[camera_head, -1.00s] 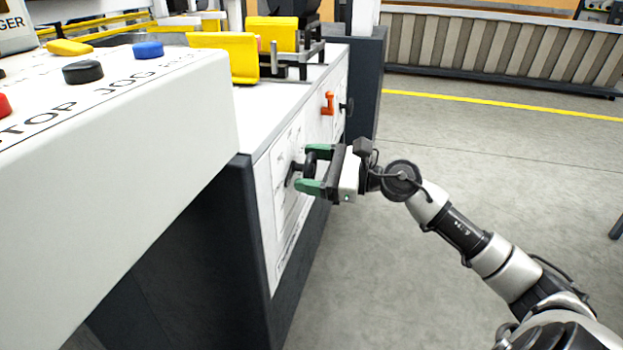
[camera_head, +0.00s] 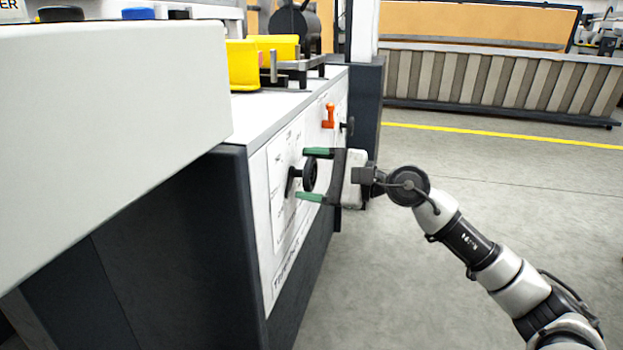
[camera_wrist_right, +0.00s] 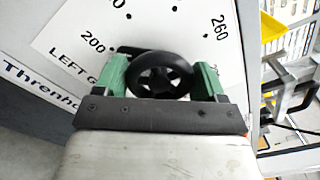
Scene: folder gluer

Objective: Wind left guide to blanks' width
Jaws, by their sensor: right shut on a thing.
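The black handwheel (camera_head: 309,175) sits on the side panel of the machine, and a dark pointer or crank arm shows behind it. In the right wrist view the handwheel (camera_wrist_right: 162,76) is in front of a white dial plate (camera_wrist_right: 95,40) marked 200, 260 and "LEFT G...", the rest hidden. My right gripper (camera_head: 314,174) has its green fingers above and below the wheel. In the wrist view the right gripper (camera_wrist_right: 165,80) has one finger on each side of the wheel, shut on it. My left gripper is not in view.
An orange lever (camera_head: 328,116) and a black knob (camera_head: 346,126) are farther along the panel. A white console (camera_head: 110,110) juts out at the left. Yellow blocks (camera_head: 243,64) stand on the machine top. The floor to the right is clear.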

